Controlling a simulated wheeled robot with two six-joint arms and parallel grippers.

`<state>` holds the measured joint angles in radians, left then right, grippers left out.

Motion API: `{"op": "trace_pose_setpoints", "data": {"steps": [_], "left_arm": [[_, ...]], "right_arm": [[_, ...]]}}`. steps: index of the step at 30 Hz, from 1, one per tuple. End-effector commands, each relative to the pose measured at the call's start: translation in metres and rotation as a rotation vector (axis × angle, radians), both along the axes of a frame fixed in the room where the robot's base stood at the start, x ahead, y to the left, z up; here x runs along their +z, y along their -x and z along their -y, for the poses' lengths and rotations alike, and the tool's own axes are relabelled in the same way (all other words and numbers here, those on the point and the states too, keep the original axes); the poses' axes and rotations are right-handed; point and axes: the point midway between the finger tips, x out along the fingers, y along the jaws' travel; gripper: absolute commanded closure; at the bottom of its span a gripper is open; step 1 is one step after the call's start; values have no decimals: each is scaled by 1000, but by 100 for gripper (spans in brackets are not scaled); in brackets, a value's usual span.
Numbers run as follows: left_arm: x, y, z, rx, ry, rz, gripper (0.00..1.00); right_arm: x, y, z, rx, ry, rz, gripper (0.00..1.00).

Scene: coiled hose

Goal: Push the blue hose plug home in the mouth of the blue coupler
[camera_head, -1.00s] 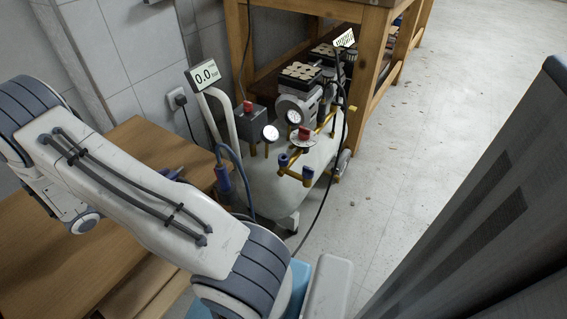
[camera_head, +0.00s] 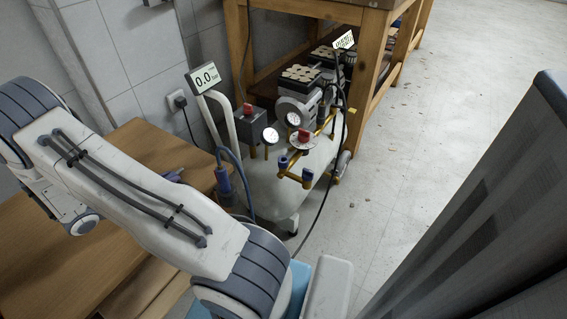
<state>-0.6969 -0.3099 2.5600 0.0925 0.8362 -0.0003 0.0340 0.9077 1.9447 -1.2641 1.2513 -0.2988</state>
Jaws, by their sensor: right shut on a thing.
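A blue cylindrical hose fitting (camera_head: 223,180) hangs at the bench edge beside the compressor, with a blue hose (camera_head: 240,170) looping from it down to the floor. I cannot tell whether it is the plug or the coupler. Blue fittings (camera_head: 283,161) sit on the compressor's brass manifold.
A compressor with a pale tank (camera_head: 285,185), gauges and red knobs stands by a wooden workbench (camera_head: 375,60). A display (camera_head: 203,79) reads 0.0 bar. A low wooden bench (camera_head: 150,150) is at left.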

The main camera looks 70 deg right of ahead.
Motion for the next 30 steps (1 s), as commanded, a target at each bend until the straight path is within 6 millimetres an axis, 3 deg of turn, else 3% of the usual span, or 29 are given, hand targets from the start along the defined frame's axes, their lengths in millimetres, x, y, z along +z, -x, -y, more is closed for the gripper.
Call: {"op": "trace_pose_setpoints", "data": {"steps": [15,30], "left_arm": [[42,0,0,0,0,0,50],[42,0,0,0,0,0,50]], "right_arm": [[45,0,0,0,0,1,100],[45,0,0,0,0,0,100]]}}
